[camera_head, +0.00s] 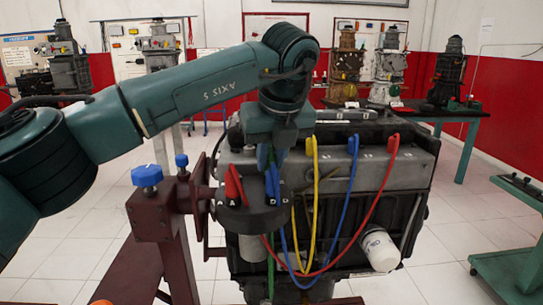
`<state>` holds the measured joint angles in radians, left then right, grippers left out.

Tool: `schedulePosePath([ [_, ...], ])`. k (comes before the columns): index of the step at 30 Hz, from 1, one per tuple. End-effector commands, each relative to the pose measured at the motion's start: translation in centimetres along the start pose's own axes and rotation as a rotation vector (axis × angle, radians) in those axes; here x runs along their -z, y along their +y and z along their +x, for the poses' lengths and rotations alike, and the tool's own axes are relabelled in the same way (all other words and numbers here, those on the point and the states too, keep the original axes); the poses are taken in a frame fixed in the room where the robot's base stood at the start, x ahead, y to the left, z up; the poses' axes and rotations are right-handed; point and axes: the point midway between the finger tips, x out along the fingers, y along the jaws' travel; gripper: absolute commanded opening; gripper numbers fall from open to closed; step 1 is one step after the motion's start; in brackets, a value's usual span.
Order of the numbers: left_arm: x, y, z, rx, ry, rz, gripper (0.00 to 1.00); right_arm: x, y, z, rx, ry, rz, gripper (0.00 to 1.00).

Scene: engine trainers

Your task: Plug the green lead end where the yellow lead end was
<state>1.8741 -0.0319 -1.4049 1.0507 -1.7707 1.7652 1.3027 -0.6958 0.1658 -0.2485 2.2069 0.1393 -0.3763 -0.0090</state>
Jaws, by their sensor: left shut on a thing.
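My left gripper (272,160) is above the round dark distributor cap (252,217) at the engine's left end. It is shut, and a bit of green shows at its fingers, seemingly the green lead end (262,158), though the fingers mostly hide it. More of the green lead (271,278) hangs below the cap. The yellow lead (314,190) loops from the engine's top down and back up towards the cap; its cap-side end is hard to make out. My right gripper is not in view.
The blue lead (350,200) and red lead (375,205) hang in loops across the engine block (390,180). A dark red stand (155,220) with blue knobs (146,176) is left of the cap. Other engines stand behind, and a green trolley (515,265) is at right.

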Motion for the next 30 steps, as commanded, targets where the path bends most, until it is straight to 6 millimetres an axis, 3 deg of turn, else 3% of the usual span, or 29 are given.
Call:
schedulePosePath([
  [3, -0.3, -0.1, -0.9, -0.017, 0.0, -0.04, 0.0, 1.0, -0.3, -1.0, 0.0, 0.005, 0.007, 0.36],
  [10, -0.9, 0.0, -2.3, -0.055, 0.0, -0.129, 0.0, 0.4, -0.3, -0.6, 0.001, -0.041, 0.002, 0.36],
  [30, -2.5, 0.0, -6.0, -0.163, 0.0, -0.387, 0.0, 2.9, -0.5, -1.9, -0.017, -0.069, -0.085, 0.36],
])
